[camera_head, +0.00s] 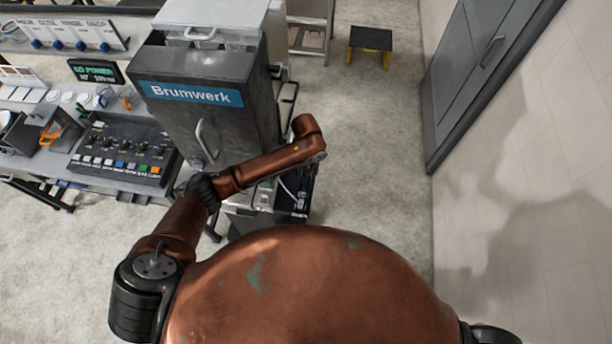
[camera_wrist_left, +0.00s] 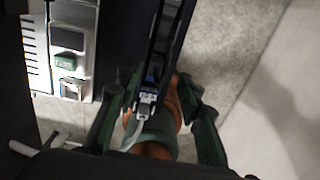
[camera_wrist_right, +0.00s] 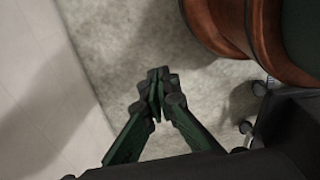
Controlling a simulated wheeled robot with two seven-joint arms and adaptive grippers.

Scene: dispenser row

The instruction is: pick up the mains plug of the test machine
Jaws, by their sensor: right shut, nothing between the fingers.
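A small pale plug (camera_wrist_left: 147,106) with a light grey cable (camera_wrist_left: 133,133) shows in the left wrist view, at the lower end of a dark upright rail. I take it for the mains plug. My left gripper (camera_wrist_left: 153,92) is open, with one dark green finger on each side of the plug in the picture. I cannot tell whether the fingers are level with it. In the head view my left gripper (camera_head: 301,190) is small, beside the dark machine. My right gripper (camera_wrist_right: 157,78) is shut and empty over bare floor.
The dark Brumwerk cabinet (camera_head: 205,105) stands close to my left forearm. A white panel with a green part (camera_wrist_left: 66,60) is left of the plug. A control box (camera_head: 122,150) is on the left bench. A stool (camera_head: 370,42) stands behind; the right floor is clear.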

